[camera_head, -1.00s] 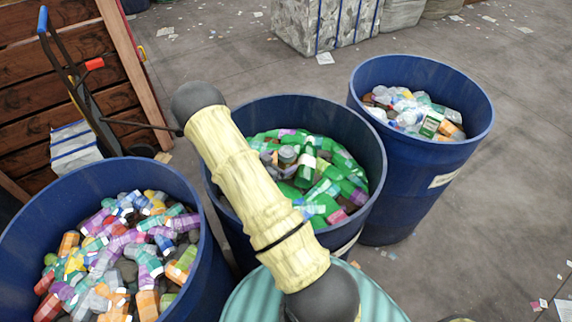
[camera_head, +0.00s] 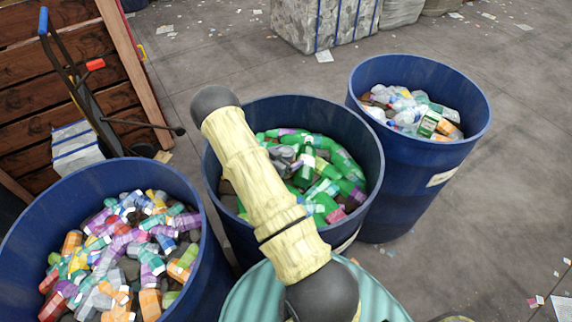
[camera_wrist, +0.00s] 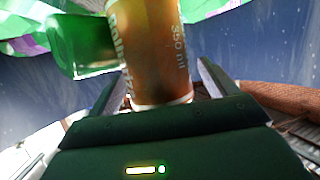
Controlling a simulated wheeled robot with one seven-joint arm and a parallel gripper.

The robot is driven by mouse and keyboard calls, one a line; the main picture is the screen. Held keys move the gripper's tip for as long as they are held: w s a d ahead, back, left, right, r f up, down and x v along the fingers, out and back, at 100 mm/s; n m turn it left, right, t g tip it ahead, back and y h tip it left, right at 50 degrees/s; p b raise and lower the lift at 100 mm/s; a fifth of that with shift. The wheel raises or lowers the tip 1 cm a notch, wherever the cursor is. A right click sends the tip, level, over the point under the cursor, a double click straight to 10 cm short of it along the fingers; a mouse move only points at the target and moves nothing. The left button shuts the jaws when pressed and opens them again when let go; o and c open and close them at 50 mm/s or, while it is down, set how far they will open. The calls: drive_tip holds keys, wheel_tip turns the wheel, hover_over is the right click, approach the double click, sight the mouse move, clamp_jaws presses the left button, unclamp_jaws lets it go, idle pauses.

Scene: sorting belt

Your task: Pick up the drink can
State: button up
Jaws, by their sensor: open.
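An orange-brown drink can (camera_wrist: 158,50) with white lettering, including "350 ml", shows large in the wrist view. My gripper (camera_wrist: 157,84) is open, with one finger on each side of the can's lower end. I cannot tell whether either finger touches it. A green bottle (camera_wrist: 83,42) lies beside the can to the left. In the head view my arm crosses the middle blue barrel (camera_head: 372,150), and neither my gripper nor this can is discernible there.
The middle barrel holds green bottles (camera_head: 345,165) and other containers. A left barrel (camera_head: 205,250) holds colourful containers and a right barrel (camera_head: 420,70) holds pale ones. A hand truck (camera_head: 75,80) stands at the left. Floor (camera_head: 510,180) at the right is mostly clear, with scattered scraps.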

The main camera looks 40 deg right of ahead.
drive_tip(key=shift+c, duration=0.2)
drive_tip(key=c, duration=1)
drive_tip(key=shift+r, duration=0.15)
wheel_tip(320, 180, up, 10)
drive_tip(key=shift+f+b, duration=0.1)
drive_tip(key=shift+b, duration=0.7)
